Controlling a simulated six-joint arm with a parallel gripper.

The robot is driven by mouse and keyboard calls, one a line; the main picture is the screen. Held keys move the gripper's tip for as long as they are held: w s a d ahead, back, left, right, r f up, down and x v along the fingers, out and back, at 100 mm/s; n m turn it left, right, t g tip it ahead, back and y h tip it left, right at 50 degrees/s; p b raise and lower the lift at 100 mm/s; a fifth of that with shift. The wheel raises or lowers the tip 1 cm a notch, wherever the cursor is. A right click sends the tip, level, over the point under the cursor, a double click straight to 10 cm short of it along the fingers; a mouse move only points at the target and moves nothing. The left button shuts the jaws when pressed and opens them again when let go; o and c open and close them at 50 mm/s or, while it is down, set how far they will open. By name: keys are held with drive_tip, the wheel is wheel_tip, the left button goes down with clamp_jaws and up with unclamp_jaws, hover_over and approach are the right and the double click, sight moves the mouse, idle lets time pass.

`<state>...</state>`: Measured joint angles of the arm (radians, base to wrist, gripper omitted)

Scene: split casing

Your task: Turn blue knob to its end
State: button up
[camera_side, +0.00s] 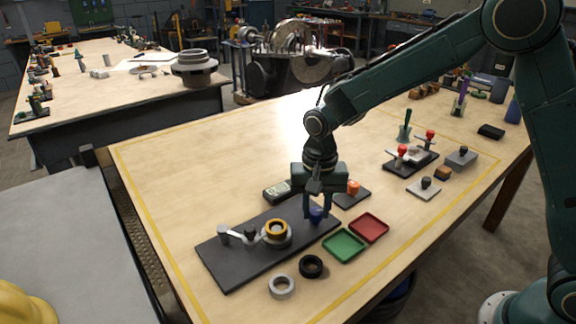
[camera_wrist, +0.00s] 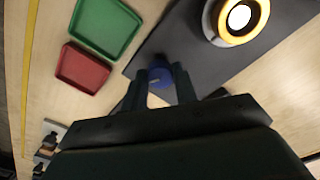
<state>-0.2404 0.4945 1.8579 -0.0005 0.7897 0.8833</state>
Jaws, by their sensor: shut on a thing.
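The blue knob (camera_side: 317,214) stands at the right end of the dark base plate (camera_side: 232,268). My gripper (camera_side: 317,208) points straight down over it, with its fingers on either side of the knob. In the wrist view the blue knob (camera_wrist: 160,77) shows between the two fingertips of my gripper (camera_wrist: 163,82), which are shut on it. A pale mark shows on top of the knob. Part of the knob is hidden by the fingers, and how far it is turned I cannot tell.
A casing with an orange-yellow ring (camera_side: 276,228) stands on the plate, left of my gripper. A green tray (camera_side: 344,246) and a red tray (camera_side: 369,228) lie close on the right. An orange knob (camera_side: 353,187) is just behind. Black (camera_side: 311,266) and grey (camera_side: 282,287) rings lie in front.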

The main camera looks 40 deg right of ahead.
sight(316, 211)
drive_tip(key=shift+m, duration=0.3)
drive_tip(key=o, duration=1)
drive_tip(key=shift+r, duration=0.1)
wheel_tip(316, 211, up, 14)
drive_tip(key=shift+f, duration=0.15)
idle(0.5)
